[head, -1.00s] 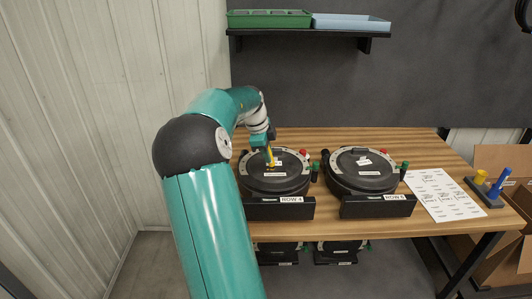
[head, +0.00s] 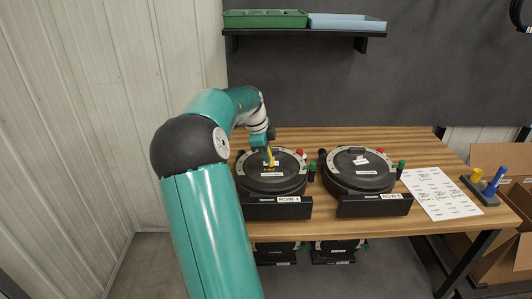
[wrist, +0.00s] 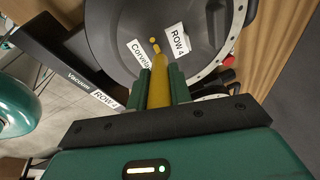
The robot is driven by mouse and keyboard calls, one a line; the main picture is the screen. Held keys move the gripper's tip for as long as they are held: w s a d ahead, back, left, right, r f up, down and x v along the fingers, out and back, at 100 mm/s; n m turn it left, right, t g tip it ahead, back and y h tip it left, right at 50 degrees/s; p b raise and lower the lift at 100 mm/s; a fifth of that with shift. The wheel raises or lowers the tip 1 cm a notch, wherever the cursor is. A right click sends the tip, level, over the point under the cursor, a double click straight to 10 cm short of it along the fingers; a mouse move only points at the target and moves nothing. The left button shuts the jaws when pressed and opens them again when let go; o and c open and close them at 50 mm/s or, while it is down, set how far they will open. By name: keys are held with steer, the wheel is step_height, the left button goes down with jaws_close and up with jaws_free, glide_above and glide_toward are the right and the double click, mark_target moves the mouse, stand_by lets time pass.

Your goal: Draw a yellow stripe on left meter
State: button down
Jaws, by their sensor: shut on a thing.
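The left meter (head: 258,184) is a round black unit labelled ROW 4 on the wooden table. My gripper (head: 269,148) is above its lid, shut on a yellow marker (head: 270,157) that points down at the lid. In the wrist view, the marker (wrist: 159,88) sits between the two fingers, pointing at the left meter's lid (wrist: 205,20) between two white labels. A small yellow spot (wrist: 154,42) shows just beyond the marker; I cannot tell whether it is the tip or ink on the lid.
A second black meter (head: 340,181) stands to the right. A label sheet (head: 440,195) and a holder with a yellow piece (head: 477,175) and a blue marker (head: 495,182) lie further right. A shelf (head: 300,33) with green and blue trays hangs behind.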

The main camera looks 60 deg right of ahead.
steer(key=shift+s+d, duration=0.4)
steer(key=shift+s, duration=0.4)
stand_by(0.9)
steer(key=shift+r, duration=2.95)
